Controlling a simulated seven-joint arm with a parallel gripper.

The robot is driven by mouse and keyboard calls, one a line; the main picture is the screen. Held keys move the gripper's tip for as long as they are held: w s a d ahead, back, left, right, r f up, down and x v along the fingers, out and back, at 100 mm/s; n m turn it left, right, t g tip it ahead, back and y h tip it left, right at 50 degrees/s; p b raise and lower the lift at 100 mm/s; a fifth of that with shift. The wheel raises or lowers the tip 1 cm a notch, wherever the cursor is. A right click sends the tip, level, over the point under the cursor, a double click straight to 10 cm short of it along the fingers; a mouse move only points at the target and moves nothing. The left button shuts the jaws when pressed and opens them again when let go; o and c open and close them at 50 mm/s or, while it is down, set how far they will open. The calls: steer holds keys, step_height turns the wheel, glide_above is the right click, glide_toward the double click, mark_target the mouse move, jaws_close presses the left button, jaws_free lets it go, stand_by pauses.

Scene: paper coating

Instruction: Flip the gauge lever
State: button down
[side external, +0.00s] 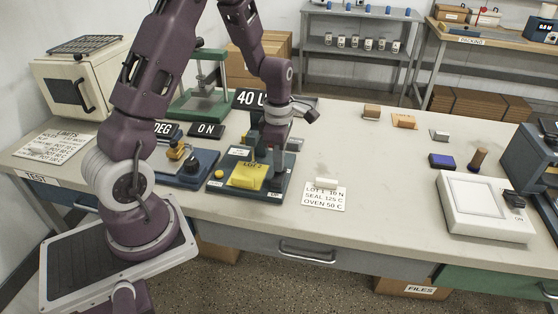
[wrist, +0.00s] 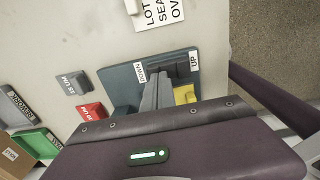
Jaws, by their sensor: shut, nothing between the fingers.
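The gauge is a dark blue-grey base (side external: 218,186) with a yellow piece (side external: 248,177) on it. My gripper (side external: 278,174) is low over its right end, pointing down. In the wrist view the gauge base (wrist: 122,80) carries a DOWN label (wrist: 143,72) and an UP label (wrist: 194,61). A dark block that looks like the lever (wrist: 183,68) lies between them, nearer UP. My gripper's shut fingers (wrist: 158,78) are beside this block, on the DOWN side. I cannot tell whether they touch it. The yellow piece also shows in the wrist view (wrist: 184,95).
A blue device (side external: 200,168) stands left of the gauge, and a black display (side external: 251,98) stands behind it. A lot card (side external: 324,198) with a pale roll (side external: 326,183) lies to the right. Red (wrist: 90,111) and grey blocks lie behind the gauge. The bench centre-right is clear.

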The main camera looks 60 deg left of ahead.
steer(key=shift+a+f+g+h, duration=0.1)
steer(key=shift+f+g+h, duration=0.2)
stand_by(0.4)
steer(key=shift+s+d+r, duration=0.15)
steer(key=shift+s+d, duration=0.5)
steer(key=shift+w+r, duration=0.1)
steer(key=shift+r, duration=0.05)
step_height(320, 180, up, 14)
steer(key=shift+w+a, duration=0.2)
steer(key=shift+a, duration=0.1)
